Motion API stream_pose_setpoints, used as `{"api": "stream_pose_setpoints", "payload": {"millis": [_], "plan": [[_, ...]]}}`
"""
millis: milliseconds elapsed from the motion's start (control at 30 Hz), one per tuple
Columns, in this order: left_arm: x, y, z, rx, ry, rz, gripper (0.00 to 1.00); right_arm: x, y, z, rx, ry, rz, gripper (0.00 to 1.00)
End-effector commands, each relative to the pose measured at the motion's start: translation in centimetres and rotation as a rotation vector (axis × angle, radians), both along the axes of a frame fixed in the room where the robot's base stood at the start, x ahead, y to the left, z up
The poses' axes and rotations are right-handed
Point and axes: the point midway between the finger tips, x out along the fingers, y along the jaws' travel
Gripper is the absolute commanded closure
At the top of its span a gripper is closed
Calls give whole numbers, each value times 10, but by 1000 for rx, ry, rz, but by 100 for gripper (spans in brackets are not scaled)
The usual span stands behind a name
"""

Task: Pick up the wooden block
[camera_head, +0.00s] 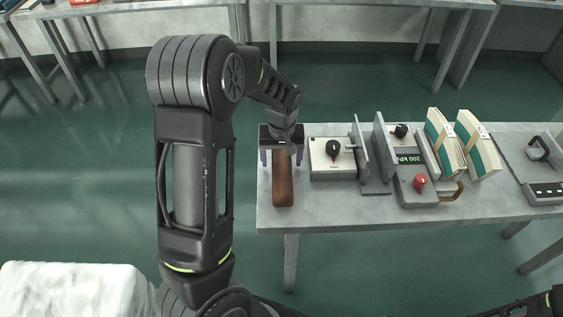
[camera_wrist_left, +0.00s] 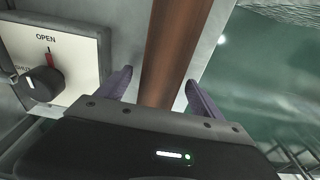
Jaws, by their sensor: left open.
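The wooden block (camera_head: 283,187) is a long brown bar lying near the left end of the grey table (camera_head: 350,212). In the left wrist view the block (camera_wrist_left: 172,45) runs away between the two fingers. My left gripper (camera_head: 282,157) is open over the far part of the block, with one finger on each side. In the wrist view the left gripper's fingers (camera_wrist_left: 158,86) stand apart on both sides, with gaps to the block. The palm hides the block's near part there. My right gripper is not clearly in view; only a dark arm part shows at the bottom right corner.
A box with a black knob (camera_head: 322,172) stands close right of the block; its OPEN label shows in the wrist view (camera_wrist_left: 84,68). Grey upright plates (camera_head: 375,186), a red-knob device (camera_head: 415,198) and green-white books (camera_head: 445,145) stand further right. The table's left edge is close to the block.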

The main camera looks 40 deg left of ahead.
Motion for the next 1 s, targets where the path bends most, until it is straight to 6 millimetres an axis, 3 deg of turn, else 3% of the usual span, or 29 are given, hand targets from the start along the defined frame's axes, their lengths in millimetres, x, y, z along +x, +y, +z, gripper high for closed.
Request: {"api": "stream_pose_setpoints", "payload": {"millis": [267,1000], "plan": [[0,0,0,0,0,0,24,0,0,0,0,0,0,64],[0,0,0,0,0,0,83,0,0,0,0,0,0,64]]}}
